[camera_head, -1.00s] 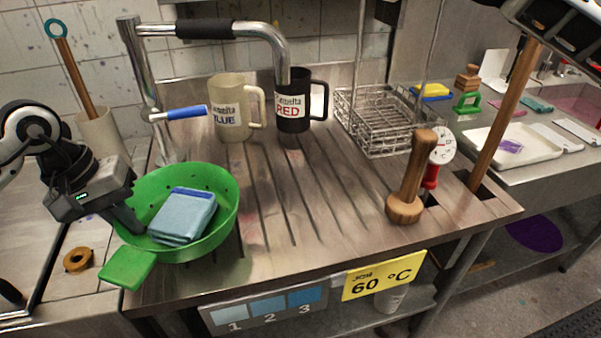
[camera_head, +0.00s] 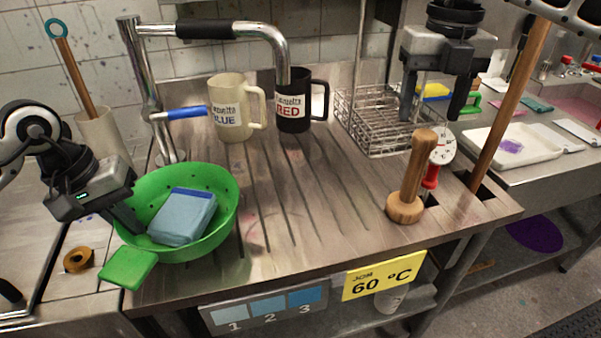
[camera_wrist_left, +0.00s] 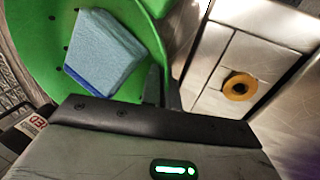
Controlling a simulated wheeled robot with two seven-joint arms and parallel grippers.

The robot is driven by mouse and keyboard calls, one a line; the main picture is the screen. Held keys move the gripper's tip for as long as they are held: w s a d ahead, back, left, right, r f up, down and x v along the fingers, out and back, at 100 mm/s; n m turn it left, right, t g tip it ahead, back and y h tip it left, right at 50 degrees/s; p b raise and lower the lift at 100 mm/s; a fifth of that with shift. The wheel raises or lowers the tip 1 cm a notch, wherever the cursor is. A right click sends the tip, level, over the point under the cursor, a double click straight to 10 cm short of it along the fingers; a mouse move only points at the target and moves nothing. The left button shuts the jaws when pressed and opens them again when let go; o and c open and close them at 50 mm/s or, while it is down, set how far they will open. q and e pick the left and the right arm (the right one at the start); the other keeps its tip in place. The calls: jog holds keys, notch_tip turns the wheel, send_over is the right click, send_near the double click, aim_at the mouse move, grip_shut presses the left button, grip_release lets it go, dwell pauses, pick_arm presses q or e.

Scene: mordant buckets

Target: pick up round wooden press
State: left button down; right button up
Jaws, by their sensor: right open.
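The round wooden press (camera_head: 405,207) stands upright on the ribbed steel drainboard near its front right, its thick handle pointing up. My right gripper (camera_head: 432,112) is open and empty, fingers pointing down. In the head view it appears above and behind the press handle, over the wire basket, apart from the press. My left gripper (camera_head: 122,218) is at the left rim of the green colander (camera_head: 222,220), with the wall seemingly between its fingers. The colander and the fingers also show in the left wrist view (camera_wrist_left: 160,88). The right fingertips partly cover the basket.
A red-handled dial thermometer (camera_head: 431,178) stands close behind the press. A wooden pole (camera_head: 505,110) rises to its right. A wire basket (camera_head: 372,140), a black mug (camera_head: 293,110) and a cream mug (camera_head: 230,120) stand behind. The middle of the drainboard is clear.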

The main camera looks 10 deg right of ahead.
aim_at(420, 153)
notch_tip(420, 153, down, 4)
jog(key=shift+r, duration=0.25)
jog(key=shift+s+f, duration=0.2)
jog(key=shift+f, duration=1.15)
jog(key=shift+s+f, duration=0.15)
jog(key=shift+f, duration=1.2)
jog(key=c, duration=1.2)
